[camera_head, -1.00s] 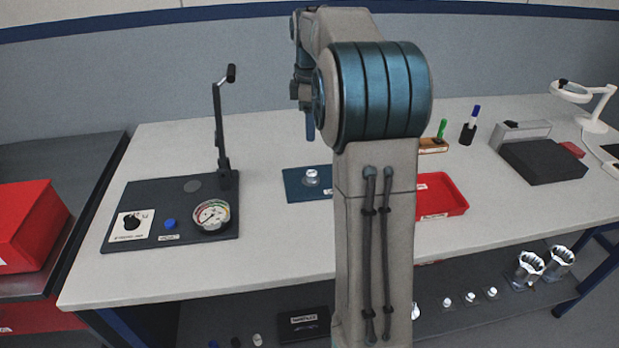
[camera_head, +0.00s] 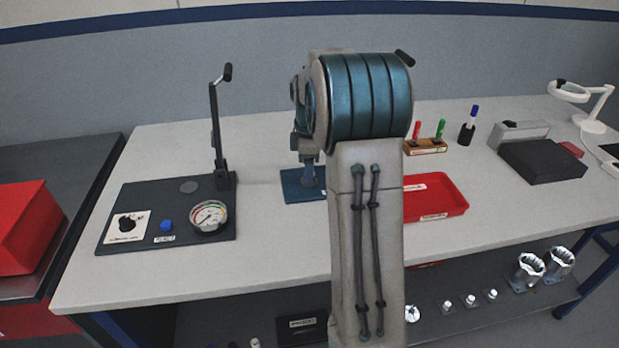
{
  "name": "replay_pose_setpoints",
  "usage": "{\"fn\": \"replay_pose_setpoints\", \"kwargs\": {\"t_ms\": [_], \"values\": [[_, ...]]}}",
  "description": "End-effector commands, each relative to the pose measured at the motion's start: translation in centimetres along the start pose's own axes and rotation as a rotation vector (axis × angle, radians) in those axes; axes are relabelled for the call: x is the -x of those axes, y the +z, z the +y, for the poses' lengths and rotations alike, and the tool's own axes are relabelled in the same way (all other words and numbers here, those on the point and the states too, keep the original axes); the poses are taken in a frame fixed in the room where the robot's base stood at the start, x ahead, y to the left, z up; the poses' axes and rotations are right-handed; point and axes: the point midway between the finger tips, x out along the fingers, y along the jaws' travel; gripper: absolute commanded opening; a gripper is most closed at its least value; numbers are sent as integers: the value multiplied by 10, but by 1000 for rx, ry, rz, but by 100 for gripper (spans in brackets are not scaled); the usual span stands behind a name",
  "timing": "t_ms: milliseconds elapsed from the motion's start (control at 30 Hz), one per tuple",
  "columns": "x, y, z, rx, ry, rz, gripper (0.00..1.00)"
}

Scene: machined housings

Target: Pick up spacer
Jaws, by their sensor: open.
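My gripper (camera_head: 309,178) is low over the blue mat (camera_head: 291,190) on the workbench, pointing down. It is open, though its fingertips are small and partly lost against the mat. The small silvery piece seen earlier on this mat, which looks like the spacer, is now hidden behind the gripper. I cannot tell whether the fingers are around it or above it. My arm covers the right part of the mat.
A dark fixture plate (camera_head: 112,238) with lever and gauge (camera_head: 209,216) stands left. A red tray (camera_head: 440,195) lies right of my arm, a pen holder (camera_head: 425,148) behind it, a black block (camera_head: 540,162) farther right. Housings (camera_head: 527,270) stand on the lower shelf.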

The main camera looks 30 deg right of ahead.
Motion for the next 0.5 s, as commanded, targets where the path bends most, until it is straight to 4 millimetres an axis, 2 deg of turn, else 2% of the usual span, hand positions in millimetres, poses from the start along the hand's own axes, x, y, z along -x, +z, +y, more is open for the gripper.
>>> {"fn": "replay_pose_setpoints", "kwargs": {"t_ms": [267,367,433,467,500], "values": [[-6,0,0,0,0,0,52],[-5,0,0,1,0,0,30],[-5,0,0,1,0,0,10],[-5,0,0,1,0,0,4],[-5,0,0,1,0,0,4]]}}
